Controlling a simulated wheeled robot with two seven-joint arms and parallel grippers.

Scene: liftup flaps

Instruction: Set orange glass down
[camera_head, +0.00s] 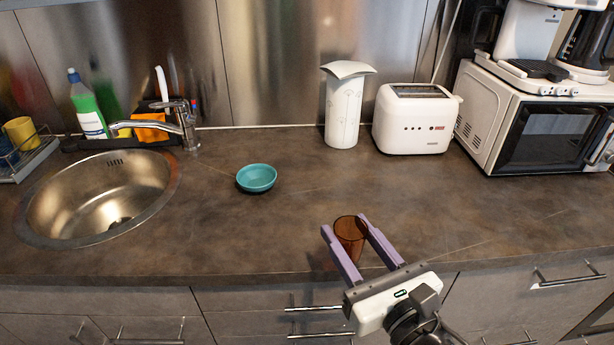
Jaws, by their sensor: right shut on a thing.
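The orange glass (350,232) is a see-through, brownish-orange tumbler near the front edge of the counter (250,235). It stands about upright between the two purple fingers of my right gripper (346,226), which is shut on it. The gripper reaches in from the lower right. I cannot tell whether the bottom of the glass touches the counter, as the fingers hide part of it. My left gripper is not in view.
A teal bowl (257,178) sits left of the glass, with a sink (100,195) further left. A white paper holder (343,105), toaster (415,119) and microwave (540,130) stand at the back. The counter right of the glass is clear.

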